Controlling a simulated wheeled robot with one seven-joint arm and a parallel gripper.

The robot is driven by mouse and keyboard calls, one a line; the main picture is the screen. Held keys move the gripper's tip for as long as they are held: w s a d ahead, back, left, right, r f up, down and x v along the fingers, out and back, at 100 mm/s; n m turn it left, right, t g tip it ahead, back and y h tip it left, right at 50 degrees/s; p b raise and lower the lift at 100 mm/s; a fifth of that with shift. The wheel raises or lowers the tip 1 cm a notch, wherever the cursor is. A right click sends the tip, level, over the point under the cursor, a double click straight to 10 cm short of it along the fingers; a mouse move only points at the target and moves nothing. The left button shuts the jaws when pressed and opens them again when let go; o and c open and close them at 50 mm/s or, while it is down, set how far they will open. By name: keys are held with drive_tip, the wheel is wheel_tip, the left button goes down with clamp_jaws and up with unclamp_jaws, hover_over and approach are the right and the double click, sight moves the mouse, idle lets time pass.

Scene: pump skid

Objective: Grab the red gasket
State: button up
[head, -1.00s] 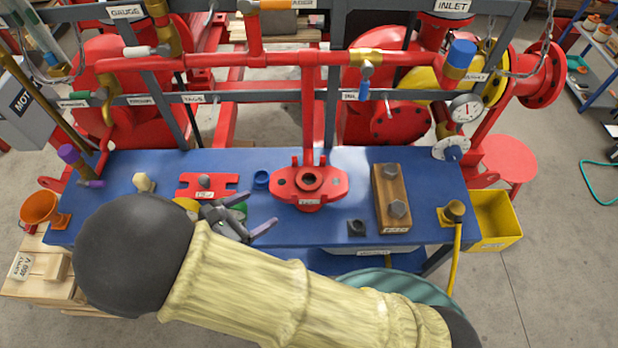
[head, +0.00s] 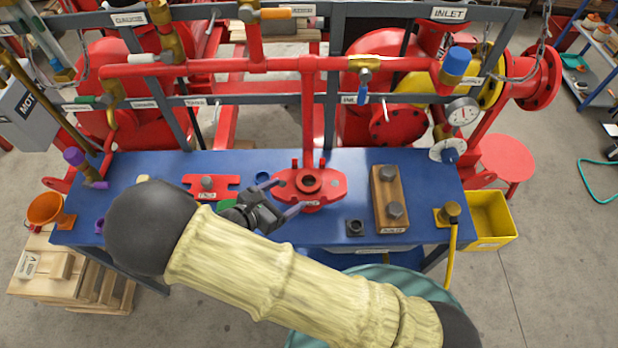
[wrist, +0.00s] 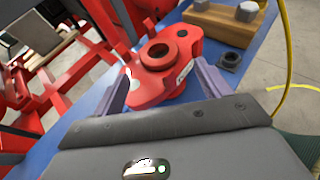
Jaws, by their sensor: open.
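A red ring (head: 311,178) with a dark hole sits on a red two-eared body (head: 325,191) at the middle of the blue bench. Whether this ring is a separate gasket or part of the body, I cannot tell. The ring also shows in the wrist view (wrist: 158,54), beyond my fingers. My gripper (head: 286,197) is open and empty, just left of and in front of the red body. In the wrist view my gripper (wrist: 158,90) has its two purple-grey fingers on either side of the near part of the body; contact is not clear.
A blue ring (head: 262,178) and a green piece (head: 226,206), partly hidden by my gripper, lie nearby. A red slotted plate (head: 195,181) is on the left. A wooden block with bolts (head: 382,210) and a dark square nut (head: 355,227) are on the right. A red vertical pipe (head: 308,110) rises behind.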

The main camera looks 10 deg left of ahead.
sight(308, 181)
drive_tip(key=shift+x, duration=1.25)
drive_tip(key=p+x, duration=0.3)
drive_tip(key=x, duration=0.1)
drive_tip(key=shift+w, duration=0.2)
drive_tip(key=shift+w+d+f, duration=0.15)
drive_tip(key=shift+w+f, duration=0.15)
drive_tip(key=shift+w, duration=0.05)
drive_tip(key=c, duration=0.8)
